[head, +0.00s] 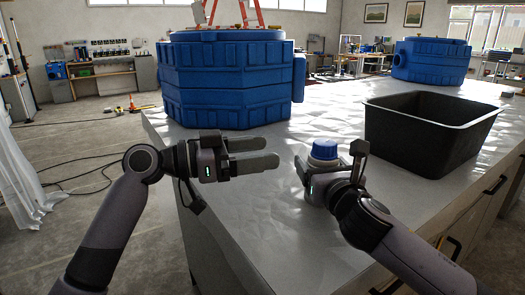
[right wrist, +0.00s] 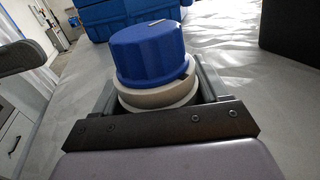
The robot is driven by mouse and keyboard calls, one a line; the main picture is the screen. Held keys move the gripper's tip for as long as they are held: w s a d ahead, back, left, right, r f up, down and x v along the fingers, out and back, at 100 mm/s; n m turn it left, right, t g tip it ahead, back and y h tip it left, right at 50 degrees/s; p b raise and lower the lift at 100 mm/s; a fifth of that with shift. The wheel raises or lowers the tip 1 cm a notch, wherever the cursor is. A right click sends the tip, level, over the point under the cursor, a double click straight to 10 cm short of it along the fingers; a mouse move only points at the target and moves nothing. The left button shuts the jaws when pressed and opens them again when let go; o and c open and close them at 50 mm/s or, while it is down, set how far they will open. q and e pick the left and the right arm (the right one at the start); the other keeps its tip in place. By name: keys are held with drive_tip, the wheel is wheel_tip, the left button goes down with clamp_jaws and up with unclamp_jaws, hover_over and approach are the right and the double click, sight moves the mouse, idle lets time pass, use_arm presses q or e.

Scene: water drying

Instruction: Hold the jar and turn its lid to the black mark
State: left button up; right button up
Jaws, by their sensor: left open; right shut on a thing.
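The jar has a ridged blue lid (head: 325,149) and stands on the grey worktop, with its lid up. In the right wrist view the blue lid (right wrist: 148,52) carries a thin light line on its top, and a pale collar (right wrist: 160,96) shows below it. A small dark mark (right wrist: 186,84) shows at the collar's right side. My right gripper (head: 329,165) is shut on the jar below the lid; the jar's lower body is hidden. My left gripper (head: 255,152) is open and empty, to the left of the jar and apart from it, its fingers pointing right.
A black open bin (head: 430,118) stands right of the jar. A large blue tank (head: 228,80) stands behind my left gripper, and another blue tank (head: 430,61) is farther back. The worktop (head: 315,108) between tank and bin is clear.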

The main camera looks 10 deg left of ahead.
drive_tip(key=o, duration=1.4)
drive_tip(key=shift+s+d, duration=0.1)
drive_tip(key=shift+s, duration=0.05)
